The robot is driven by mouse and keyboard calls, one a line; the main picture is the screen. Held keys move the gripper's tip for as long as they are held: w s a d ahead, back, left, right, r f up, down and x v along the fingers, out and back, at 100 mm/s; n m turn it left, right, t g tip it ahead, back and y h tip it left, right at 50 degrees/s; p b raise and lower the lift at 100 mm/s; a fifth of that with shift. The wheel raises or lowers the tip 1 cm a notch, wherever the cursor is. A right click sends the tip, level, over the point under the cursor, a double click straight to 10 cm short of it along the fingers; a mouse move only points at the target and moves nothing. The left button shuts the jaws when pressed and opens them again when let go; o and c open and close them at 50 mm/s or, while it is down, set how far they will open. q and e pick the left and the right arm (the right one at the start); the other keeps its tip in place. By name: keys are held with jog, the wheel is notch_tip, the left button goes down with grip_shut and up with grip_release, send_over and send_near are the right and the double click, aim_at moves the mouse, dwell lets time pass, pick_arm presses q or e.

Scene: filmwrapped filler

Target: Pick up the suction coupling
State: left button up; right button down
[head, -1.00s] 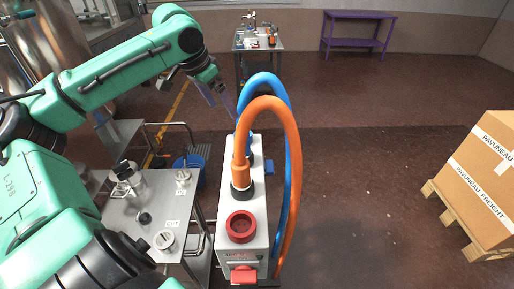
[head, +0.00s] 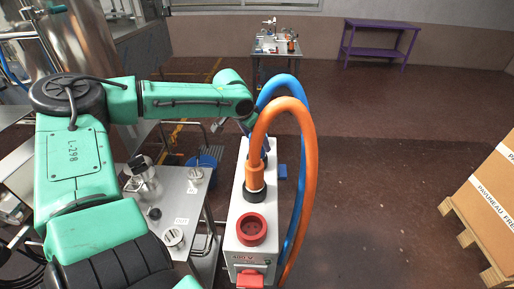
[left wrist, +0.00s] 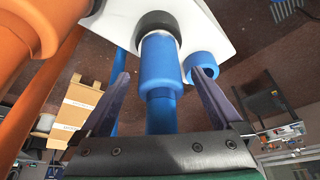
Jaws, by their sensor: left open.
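A grey pump unit (head: 235,222) carries two hose couplings; I cannot tell from labels which is the suction one. The orange coupling (head: 255,178) stands upright in a black collar. The blue coupling (left wrist: 161,62) sits in a black collar (left wrist: 157,22) behind it and is mostly hidden in the head view. My left gripper (left wrist: 160,76) is open, with one purple finger on each side of the blue coupling and visible gaps. In the head view its fingers (head: 245,128) are partly hidden by the orange hose. My right gripper is not in view.
The orange hose (head: 311,165) and blue hose (head: 301,110) arch close to my left gripper. A blue ring (left wrist: 201,66) is beside the right finger. A red ring (head: 251,229) tops the pump's front. A side table (head: 190,213) stands left; the floor right is clear up to a pallet (head: 470,235).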

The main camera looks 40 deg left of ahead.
pick_arm(q)
jog(key=shift+w+f, duration=0.35)
jog(key=shift+f, duration=0.3)
jog(key=shift+s+r, duration=0.1)
jog(key=c, duration=0.7)
grip_shut()
jog(key=shift+r, duration=0.1)
